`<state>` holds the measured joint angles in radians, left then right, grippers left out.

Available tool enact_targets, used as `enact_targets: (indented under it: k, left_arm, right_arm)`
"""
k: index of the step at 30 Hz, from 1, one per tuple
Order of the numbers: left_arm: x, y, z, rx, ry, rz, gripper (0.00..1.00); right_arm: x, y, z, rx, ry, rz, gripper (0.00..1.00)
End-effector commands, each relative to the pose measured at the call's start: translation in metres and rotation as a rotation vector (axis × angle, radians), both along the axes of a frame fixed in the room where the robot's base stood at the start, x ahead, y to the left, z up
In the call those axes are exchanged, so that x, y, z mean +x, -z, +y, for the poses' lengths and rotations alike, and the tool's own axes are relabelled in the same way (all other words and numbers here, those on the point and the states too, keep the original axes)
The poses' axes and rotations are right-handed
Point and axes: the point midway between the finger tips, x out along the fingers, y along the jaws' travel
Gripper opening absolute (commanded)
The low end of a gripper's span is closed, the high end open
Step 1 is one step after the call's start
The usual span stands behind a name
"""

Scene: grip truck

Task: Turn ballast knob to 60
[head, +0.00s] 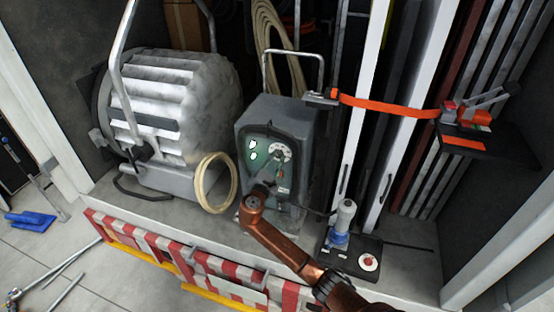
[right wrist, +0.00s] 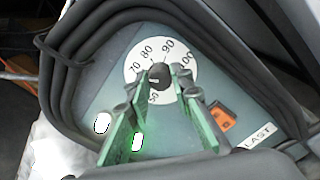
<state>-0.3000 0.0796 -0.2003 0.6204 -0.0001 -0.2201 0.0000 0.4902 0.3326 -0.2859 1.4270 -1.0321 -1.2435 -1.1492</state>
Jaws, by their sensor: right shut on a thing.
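The ballast (head: 262,122) is a grey box with a handle on top, standing on the truck bed. Its sloped face has a white dial (right wrist: 135,66) with numbers including 50, 70, 80, 90 and 100. The dark round ballast knob (right wrist: 158,77) sits at the dial's centre. My right gripper (right wrist: 164,76) has its green fingers on either side of the knob and is shut on it. The fingers hide the lower dial, and the 60 is not readable. I cannot clearly tell where the knob points. In the head view the dial (head: 279,148) is small. My left gripper is not in view.
A large silver lamp (head: 165,100) and a coiled cable (head: 207,185) stand left of the ballast. An orange strap (head: 390,105) spans the right side. A blue-and-white device (head: 342,222) and a red button (head: 369,262) sit on a black board right of my arm. An orange switch (right wrist: 222,117) is beside the dial.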

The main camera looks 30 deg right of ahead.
Motion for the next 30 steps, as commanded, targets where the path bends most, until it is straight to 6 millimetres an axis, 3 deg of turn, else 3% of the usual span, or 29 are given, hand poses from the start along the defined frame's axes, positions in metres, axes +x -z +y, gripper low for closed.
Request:
enact_targets:
  k: [15, 30]
  left_arm:
    - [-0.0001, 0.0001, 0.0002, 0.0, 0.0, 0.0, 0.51]
    - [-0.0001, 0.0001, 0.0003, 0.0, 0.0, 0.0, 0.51]
  right_arm:
    - [0.0001, 0.0026, 0.0005, -0.291, 0.0, 0.347, 0.0]
    - [0.0, 0.0033, 0.0006, -0.416, 0.0, 0.496, 0.0]
